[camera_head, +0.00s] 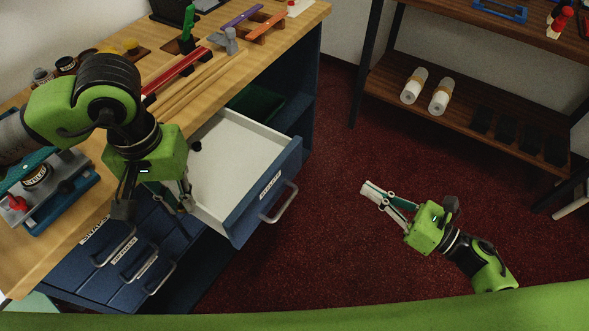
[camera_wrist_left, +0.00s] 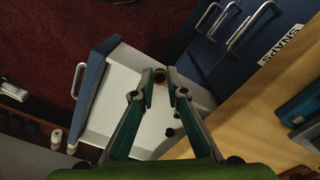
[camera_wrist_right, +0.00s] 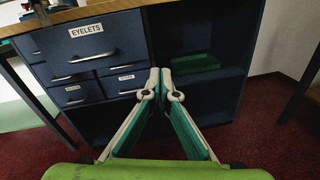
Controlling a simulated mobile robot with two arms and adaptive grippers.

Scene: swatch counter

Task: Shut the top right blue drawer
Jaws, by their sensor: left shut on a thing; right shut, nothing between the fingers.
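The blue drawer (camera_head: 266,192) at the top right of the cabinet is pulled out, its pale inside showing. Its front, labelled EYELETS, also shows in the right wrist view (camera_wrist_right: 85,42), and its open tray in the left wrist view (camera_wrist_left: 115,80). My left gripper (camera_head: 187,203) points down at the drawer's left side. In the left wrist view its fingertips (camera_wrist_left: 160,76) close around a small round brownish thing (camera_wrist_left: 159,74); what it is, I cannot tell. My right gripper (camera_head: 370,189) is shut and empty, out in front of the drawer, apart from its handle (camera_head: 279,204).
A wooden counter (camera_head: 60,240) with tools and rods lies above the cabinet. Several smaller blue drawers (camera_head: 130,265) are left of the open one. An open shelf bay (camera_wrist_right: 205,85) holds a green box. A rack with white rolls (camera_head: 415,85) stands right.

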